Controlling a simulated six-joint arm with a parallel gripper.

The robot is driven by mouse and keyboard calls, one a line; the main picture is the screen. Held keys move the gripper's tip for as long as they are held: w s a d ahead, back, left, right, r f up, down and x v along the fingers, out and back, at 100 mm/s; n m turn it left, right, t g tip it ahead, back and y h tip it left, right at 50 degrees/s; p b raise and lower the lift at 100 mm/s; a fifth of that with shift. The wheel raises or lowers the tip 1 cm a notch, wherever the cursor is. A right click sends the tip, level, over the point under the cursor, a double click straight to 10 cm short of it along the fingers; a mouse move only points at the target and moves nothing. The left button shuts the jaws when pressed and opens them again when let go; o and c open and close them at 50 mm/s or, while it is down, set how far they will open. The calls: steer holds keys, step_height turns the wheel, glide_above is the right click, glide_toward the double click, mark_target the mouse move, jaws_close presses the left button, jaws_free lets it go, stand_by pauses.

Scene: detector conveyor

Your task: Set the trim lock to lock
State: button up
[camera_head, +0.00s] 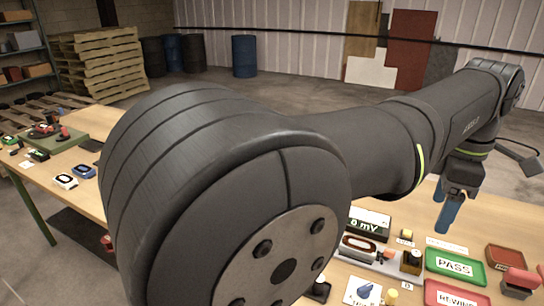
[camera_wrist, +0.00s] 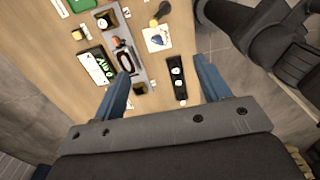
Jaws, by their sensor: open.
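I cannot read a label for the trim lock in either view, so I cannot tell which control it is. A white plate with a blue pointer knob (camera_head: 365,291) sits at the bottom of the head view; it also shows in the wrist view (camera_wrist: 158,38). A black strip with light round parts (camera_wrist: 177,80) lies between the finger lines in the wrist view. My gripper (camera_head: 447,210) has blue fingers, hangs above the bench and is apart from the controls. In the wrist view my gripper (camera_wrist: 160,66) is open with nothing between its fingers.
A meter reading 0 mV (camera_head: 366,222) stands beside a grey rail with an oval part (camera_head: 358,246). A green PASS tray (camera_head: 455,266) and a red REWIND tray (camera_head: 455,294) lie at right. My arm hides the bench's middle. Bare wood (camera_head: 408,207) shows behind the controls.

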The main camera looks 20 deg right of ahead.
steer(key=c, duration=0.5)
steer(key=m, duration=2.5)
glide_above(395, 292)
step_height(395, 292, down, 14)
step_height(395, 292, down, 18)
steer(key=shift+r, duration=0.1)
steer(key=shift+m, duration=0.3)
jaws_close()
